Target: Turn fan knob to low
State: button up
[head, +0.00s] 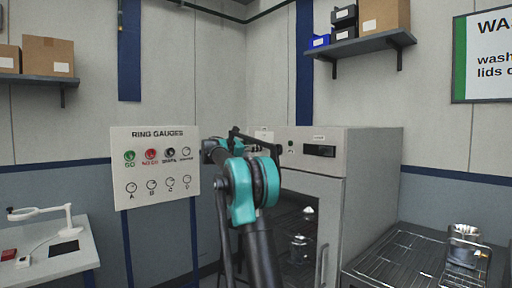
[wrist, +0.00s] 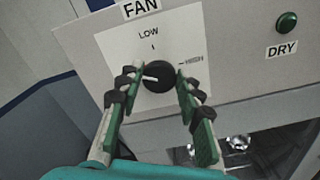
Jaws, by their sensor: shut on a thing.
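The fan knob (wrist: 159,80) is a round black knob on a white plate on the front of a grey cabinet (head: 368,180). In the wrist view LOW is printed above it and HIGH to its right. Its white pointer mark points left, away from both the LOW and HIGH marks. My gripper (wrist: 158,85) is shut on the knob, with one green-and-black finger on each side. The left finger covers part of the plate there. In the head view my arm hides the knob and the fingers' contact with it.
A green DRY button (wrist: 287,22) sits right of the plate. The cabinet's door has a window and a vertical handle (head: 324,266). A RING GAUGES board (head: 155,205) stands to the left. A metal rack (head: 395,262) with a steel housing (head: 464,246) is at the right.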

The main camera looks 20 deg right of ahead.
jog(key=m, duration=1.2)
jog(key=shift+s+f, duration=0.1)
jog(key=shift+f, duration=0.1)
jog(key=shift+d, duration=0.1)
dwell(0.4)
jog(key=o, duration=1.1)
jog(key=v, duration=1.2)
